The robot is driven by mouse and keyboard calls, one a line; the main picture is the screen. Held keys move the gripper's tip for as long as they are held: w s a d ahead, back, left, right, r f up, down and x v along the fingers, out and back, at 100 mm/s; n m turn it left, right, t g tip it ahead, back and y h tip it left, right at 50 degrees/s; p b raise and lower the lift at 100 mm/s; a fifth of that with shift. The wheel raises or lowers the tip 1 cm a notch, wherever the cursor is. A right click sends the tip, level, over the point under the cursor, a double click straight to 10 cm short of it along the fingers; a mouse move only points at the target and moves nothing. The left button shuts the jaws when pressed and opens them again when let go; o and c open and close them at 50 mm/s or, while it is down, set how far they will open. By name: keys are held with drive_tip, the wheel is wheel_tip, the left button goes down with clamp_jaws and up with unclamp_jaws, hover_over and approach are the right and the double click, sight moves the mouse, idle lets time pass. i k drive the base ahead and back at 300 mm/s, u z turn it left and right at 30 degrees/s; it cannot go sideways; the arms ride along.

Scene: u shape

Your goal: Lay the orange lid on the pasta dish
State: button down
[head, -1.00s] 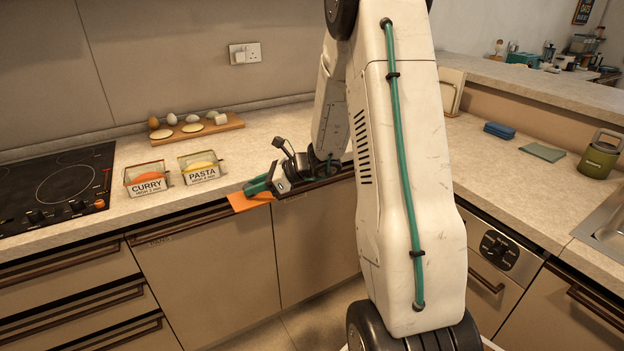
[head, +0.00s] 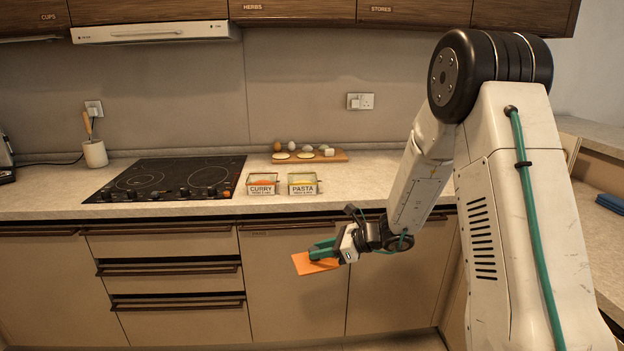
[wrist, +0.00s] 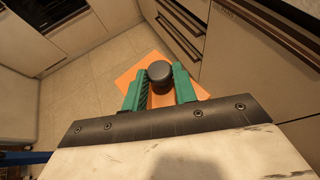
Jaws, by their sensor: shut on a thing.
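The orange lid (head: 312,264) is a flat square plate, held out in front of the lower cabinets and below the counter edge. My gripper (head: 323,250) is shut on its dark round knob (wrist: 160,72), between the green fingers in the wrist view. The pasta dish (head: 302,184) is a small glass dish labelled PASTA with yellow contents, near the counter's front edge. Its top shows no lid. It stands up and behind my gripper in the head view. The curry dish (head: 262,184), with orange contents, stands just left of it.
A black hob (head: 165,180) lies left of the dishes. A wooden board (head: 330,157) with eggs and pale rounds is behind them. The counter (head: 385,185) right of the pasta dish is clear. Cabinet fronts (head: 290,290) stand close behind the lid.

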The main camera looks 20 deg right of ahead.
sight(302, 177)
drive_tip(key=k, duration=0.3)
drive_tip(key=z, duration=0.7)
drive_tip(key=i, duration=0.85)
drive_tip(key=u, duration=1.05)
